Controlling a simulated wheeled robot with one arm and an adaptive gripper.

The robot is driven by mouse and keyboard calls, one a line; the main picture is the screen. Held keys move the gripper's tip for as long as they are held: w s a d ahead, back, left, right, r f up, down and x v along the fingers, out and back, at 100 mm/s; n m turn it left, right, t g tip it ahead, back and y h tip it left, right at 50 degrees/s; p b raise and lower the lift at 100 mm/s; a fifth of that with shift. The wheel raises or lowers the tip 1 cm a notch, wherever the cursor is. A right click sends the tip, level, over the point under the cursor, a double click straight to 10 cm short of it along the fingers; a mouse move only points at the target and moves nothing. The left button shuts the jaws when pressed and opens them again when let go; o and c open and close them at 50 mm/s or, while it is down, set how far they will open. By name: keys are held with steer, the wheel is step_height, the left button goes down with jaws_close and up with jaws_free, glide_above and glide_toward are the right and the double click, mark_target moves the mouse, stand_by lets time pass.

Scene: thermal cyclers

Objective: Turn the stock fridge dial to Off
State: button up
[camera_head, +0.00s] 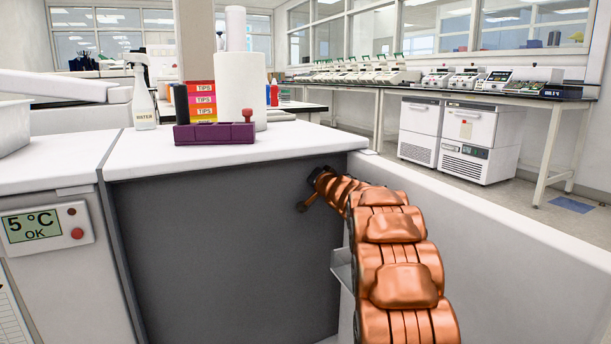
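A white control panel (48,227) at the left edge shows a green display (32,226) reading "5 °C OK". Beside the display are a small dark red spot (71,211) and a red round knob (77,233). I cannot tell which of them, if either, is the dial, and no Off mark is legible. The panel sits on a white cabinet front (85,290). My copper-coloured arm reaches away from me on the right. My gripper (308,196) is small and partly hidden at its far end, in front of the dark grey panel, well right of the knob.
A white counter (150,160) above the dark grey panel (220,250) holds a purple rack (214,133), a spray bottle (142,95), a paper roll (241,98) and TIPS boxes (201,101). A low white wall (490,240) runs along the right.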

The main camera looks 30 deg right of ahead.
steer(key=shift+w, duration=0.1)
steer(key=c, duration=1.2)
